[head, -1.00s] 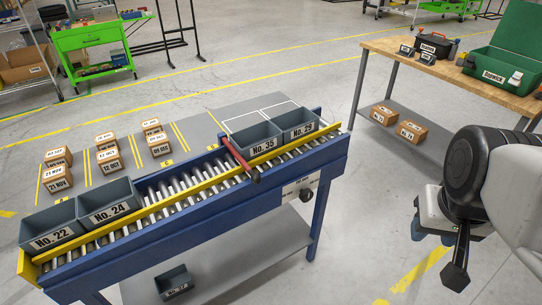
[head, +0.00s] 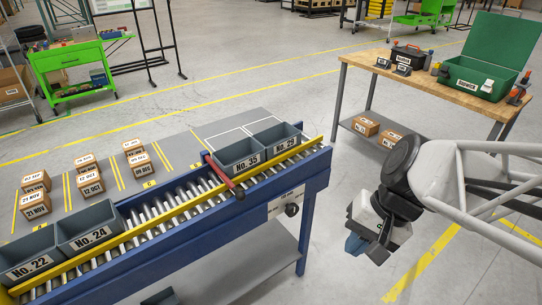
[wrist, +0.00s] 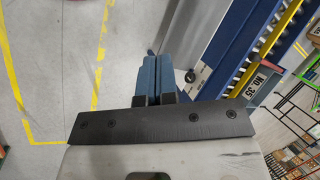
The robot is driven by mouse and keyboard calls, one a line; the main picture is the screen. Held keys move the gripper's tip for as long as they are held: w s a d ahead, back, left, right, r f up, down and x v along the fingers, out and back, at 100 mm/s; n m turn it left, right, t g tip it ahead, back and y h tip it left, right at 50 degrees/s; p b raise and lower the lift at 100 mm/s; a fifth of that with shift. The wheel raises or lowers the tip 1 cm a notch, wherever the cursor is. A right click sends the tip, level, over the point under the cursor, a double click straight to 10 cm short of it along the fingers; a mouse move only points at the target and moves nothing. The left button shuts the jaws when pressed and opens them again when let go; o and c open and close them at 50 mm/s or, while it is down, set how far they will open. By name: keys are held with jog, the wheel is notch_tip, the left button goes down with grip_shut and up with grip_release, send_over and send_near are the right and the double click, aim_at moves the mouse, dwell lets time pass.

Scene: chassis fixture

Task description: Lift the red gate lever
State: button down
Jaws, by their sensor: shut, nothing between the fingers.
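In the wrist view a small part of red shows beside bin No. 35 (wrist: 265,88). My gripper (head: 355,245) hangs to the right of the conveyor, clear of it and well apart from the lever. In the wrist view its blue fingers (wrist: 157,72) are together with nothing between them.
The blue conveyor frame (head: 190,241) has a yellow rail and a black knob (head: 291,209) on its side. Bins No. 29 (head: 277,137), No. 24 (head: 90,228) and No. 22 (head: 30,258) sit on the rollers. A wooden workbench (head: 425,82) stands behind. Open floor lies around my gripper.

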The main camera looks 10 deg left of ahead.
jog(key=w+a+f+m+g+y, duration=0.1)
jog(key=w+a+f+m+y, duration=0.35)
jog(key=a+y, duration=0.4)
jog(key=w+a+f+m+g+y, duration=0.1)
jog(key=w+a+f+m+y, duration=0.35)
jog(key=a, duration=0.75)
jog(key=w+f+m+t+y, duration=0.1)
jog(key=w+f+m+t, duration=0.1)
jog(key=f+m+t, duration=0.4)
jog(key=w+d+f+m+t, duration=0.1)
jog(key=w+f+m+t, duration=0.2)
jog(key=f+m+t, duration=0.4)
jog(key=shift+w+d+f+m+t+y, duration=0.3)
jog(key=shift+w+f+t+y, duration=0.1)
jog(key=shift+f+t, duration=2.45)
jog(key=shift+a+r, duration=0.1)
jog(key=shift+r, duration=0.25)
jog(key=s+d+r+x, duration=0.1)
jog(key=r+x, duration=0.1)
jog(key=x, duration=1)
jog(key=shift+r, duration=0.35)
jog(key=shift+a, duration=0.1)
